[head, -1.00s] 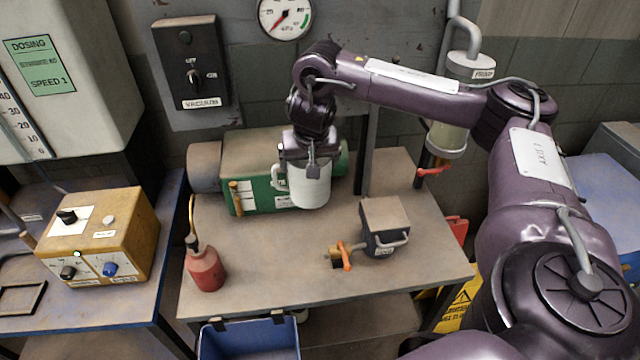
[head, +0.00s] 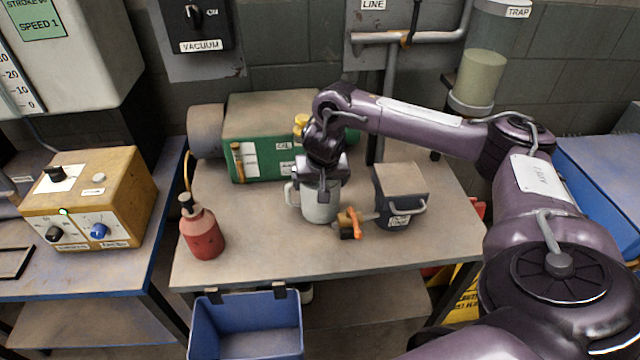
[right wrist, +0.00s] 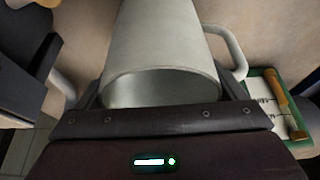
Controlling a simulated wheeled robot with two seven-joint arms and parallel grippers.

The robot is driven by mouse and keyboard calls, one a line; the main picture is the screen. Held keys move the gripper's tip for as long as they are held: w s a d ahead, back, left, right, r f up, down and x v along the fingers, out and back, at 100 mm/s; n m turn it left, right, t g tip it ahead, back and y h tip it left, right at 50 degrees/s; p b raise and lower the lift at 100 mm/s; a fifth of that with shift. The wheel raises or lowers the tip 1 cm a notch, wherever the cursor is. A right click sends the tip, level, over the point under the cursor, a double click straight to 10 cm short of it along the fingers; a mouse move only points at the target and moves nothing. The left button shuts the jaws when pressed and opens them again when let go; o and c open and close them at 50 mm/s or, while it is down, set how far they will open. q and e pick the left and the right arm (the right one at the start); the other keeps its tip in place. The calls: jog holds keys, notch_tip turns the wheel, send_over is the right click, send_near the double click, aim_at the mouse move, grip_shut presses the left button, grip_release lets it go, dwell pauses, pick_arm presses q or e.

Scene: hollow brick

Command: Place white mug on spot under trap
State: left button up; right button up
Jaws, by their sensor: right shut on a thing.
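The white mug (head: 319,204) is upright over the middle of the workbench, its handle at the left in the head view. My right gripper (head: 320,186) is shut on it from above. I cannot tell whether its base touches the bench. The right wrist view shows the mug (right wrist: 165,45) with its open rim toward me and its handle at the right. The trap (head: 478,80), a clear labelled cylinder with yellowish contents, hangs on the wall at upper right. The spot under it is not clearly visible. My left gripper is not in view.
A dark box (head: 401,200) with a brass valve and orange lever (head: 355,224) stands close right of the mug. A green pump (head: 262,160) is behind it. A red oil can (head: 202,232) stands at left. The front of the bench (head: 330,262) is clear.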

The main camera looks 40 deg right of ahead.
jog(key=shift+f, duration=0.2)
jog(key=shift+f, duration=0.15)
jog(key=o, duration=1.1)
jog(key=shift+c, duration=0.2)
